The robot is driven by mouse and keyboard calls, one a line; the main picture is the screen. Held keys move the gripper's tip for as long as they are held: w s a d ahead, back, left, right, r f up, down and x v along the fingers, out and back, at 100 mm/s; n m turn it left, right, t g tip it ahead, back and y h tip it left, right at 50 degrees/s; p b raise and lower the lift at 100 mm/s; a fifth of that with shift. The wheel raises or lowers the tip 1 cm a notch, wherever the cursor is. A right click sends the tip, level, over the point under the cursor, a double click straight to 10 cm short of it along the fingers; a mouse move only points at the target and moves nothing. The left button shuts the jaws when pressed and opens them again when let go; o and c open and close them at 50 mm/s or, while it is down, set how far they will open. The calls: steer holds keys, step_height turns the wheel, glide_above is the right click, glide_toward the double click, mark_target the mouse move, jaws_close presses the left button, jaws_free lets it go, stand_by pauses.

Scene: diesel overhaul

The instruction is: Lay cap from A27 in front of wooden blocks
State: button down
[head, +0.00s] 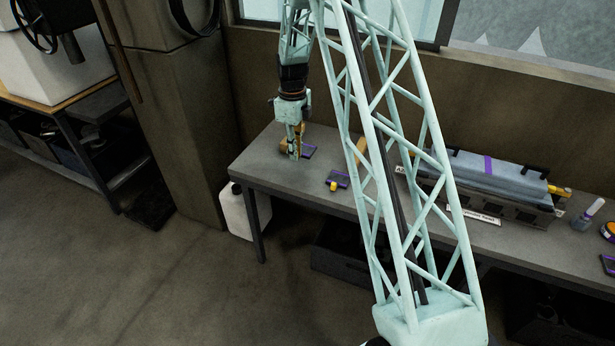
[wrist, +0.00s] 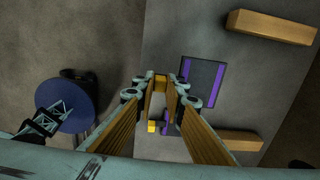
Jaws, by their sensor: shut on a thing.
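My gripper (head: 296,156) points down over the left end of the grey workbench (head: 262,165). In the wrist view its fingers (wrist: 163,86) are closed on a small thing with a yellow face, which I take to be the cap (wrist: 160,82). Most of it is hidden between the fingers. One wooden block (wrist: 272,27) lies at the upper right of the wrist view and another wooden block (wrist: 240,140) at the lower right. A dark pad with purple edges (wrist: 203,80) lies between them, right of the fingertips. No A27 label is readable.
A dark piece with a purple strip (head: 338,178) and a yellow part (head: 333,187) lies right of my gripper on the bench. A long blue-grey engine part with a purple band (head: 490,168) stands farther right. The bench's front left corner is clear.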

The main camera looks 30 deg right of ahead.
steer(key=shift+f, duration=3.1)
steer(key=shift+f, duration=0.1)
steer(key=shift+f, duration=1.8)
steer(key=shift+f, duration=0.1)
steer(key=c, duration=2.6)
jaws_free()
steer(key=shift+c, duration=0.2)
